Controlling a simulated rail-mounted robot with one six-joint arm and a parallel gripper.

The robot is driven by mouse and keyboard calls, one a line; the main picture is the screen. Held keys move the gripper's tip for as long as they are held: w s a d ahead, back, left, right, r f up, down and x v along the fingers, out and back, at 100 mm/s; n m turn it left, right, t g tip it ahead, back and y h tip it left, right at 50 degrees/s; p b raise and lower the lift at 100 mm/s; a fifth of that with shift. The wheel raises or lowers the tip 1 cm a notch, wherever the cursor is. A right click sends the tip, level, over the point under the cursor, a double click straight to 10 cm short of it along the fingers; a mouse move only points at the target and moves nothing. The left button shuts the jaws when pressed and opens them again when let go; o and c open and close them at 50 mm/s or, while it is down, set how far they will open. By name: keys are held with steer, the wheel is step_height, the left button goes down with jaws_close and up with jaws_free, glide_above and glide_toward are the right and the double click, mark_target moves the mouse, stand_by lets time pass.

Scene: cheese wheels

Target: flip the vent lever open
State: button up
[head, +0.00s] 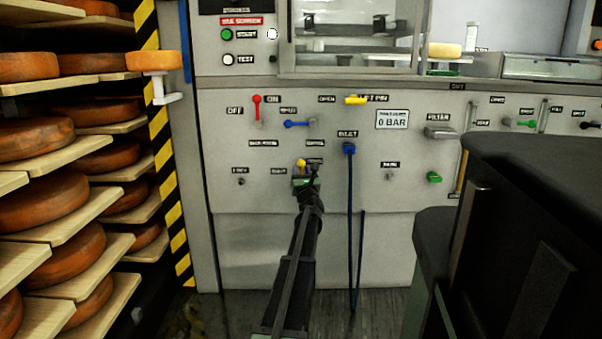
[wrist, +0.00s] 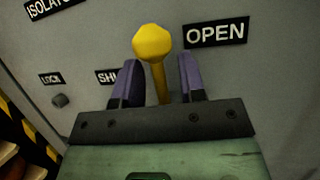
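The vent lever is a yellow ball knob on a yellow stem; its knob (head: 301,163) shows in the head view low on the grey panel. It also shows in the wrist view (wrist: 151,43), standing nearly upright between the SHUT label (wrist: 106,77) and the OPEN label (wrist: 215,32). My gripper (head: 305,178) is at the lever. In the wrist view my gripper (wrist: 158,75) has its two purple-grey fingers apart, one on each side of the stem. A gap shows between the stem and each finger. The lever's pivot is hidden behind the gripper body.
A red lever (head: 257,107), a blue lever (head: 297,124) and a yellow pin (head: 355,100) sit above on the panel. A blue hose (head: 350,210) hangs just right of my arm. Shelves of cheese wheels (head: 42,139) stand at the left.

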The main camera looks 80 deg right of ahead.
steer(key=b+v, duration=0.3)
steer(key=v, duration=0.7)
steer(key=shift+b, duration=0.3)
steer(key=shift+a, duration=0.1)
